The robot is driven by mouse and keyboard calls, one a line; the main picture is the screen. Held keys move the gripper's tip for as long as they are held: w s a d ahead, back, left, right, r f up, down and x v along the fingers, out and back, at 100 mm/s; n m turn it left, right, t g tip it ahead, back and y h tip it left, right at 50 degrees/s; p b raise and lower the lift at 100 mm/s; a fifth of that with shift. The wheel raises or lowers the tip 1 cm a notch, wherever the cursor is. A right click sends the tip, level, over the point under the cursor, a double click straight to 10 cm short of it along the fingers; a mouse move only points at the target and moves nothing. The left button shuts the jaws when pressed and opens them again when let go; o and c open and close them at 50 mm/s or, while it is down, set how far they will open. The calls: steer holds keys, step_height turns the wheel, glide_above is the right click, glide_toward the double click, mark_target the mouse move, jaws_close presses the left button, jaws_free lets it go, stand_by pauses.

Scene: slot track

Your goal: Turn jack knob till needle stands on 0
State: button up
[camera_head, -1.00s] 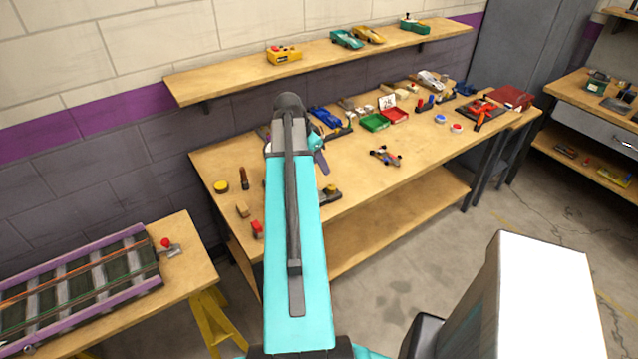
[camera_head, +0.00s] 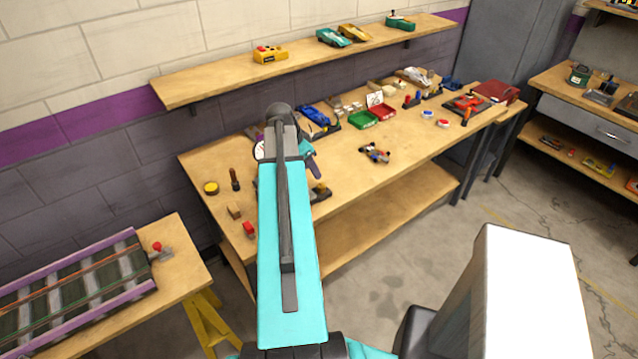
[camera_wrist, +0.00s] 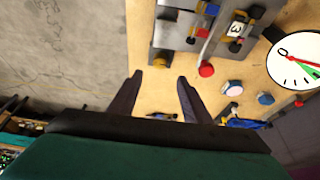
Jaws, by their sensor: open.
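A round white gauge (camera_wrist: 296,62) with a red needle and a green band is at the right edge of the wrist view, partly cut off. Its figures are too small to read. In the head view only a sliver of a white dial (camera_head: 259,150) shows beside my arm. My gripper (camera_wrist: 160,78) is open and empty, apart from the knob and gauge. My arm hides part of the bench in the head view.
The workbench (camera_head: 400,160) holds a green tray (camera_head: 362,120), a red tray (camera_head: 383,112), a small car (camera_head: 375,153) and several tools. A wall shelf (camera_head: 215,85) is above. A track section (camera_head: 75,275) lies on a lower table at left.

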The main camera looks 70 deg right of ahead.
mark_target(321, 186)
steer(key=shift+p+x, duration=1.85)
steer(key=shift+x, duration=3.4)
steer(key=shift+d, duration=0.1)
steer(key=shift+r, duration=0.1)
steer(key=c, duration=1)
steer(key=shift+a, duration=0.2)
steer(key=shift+c, duration=0.2)
steer(key=shift+d, duration=0.15)
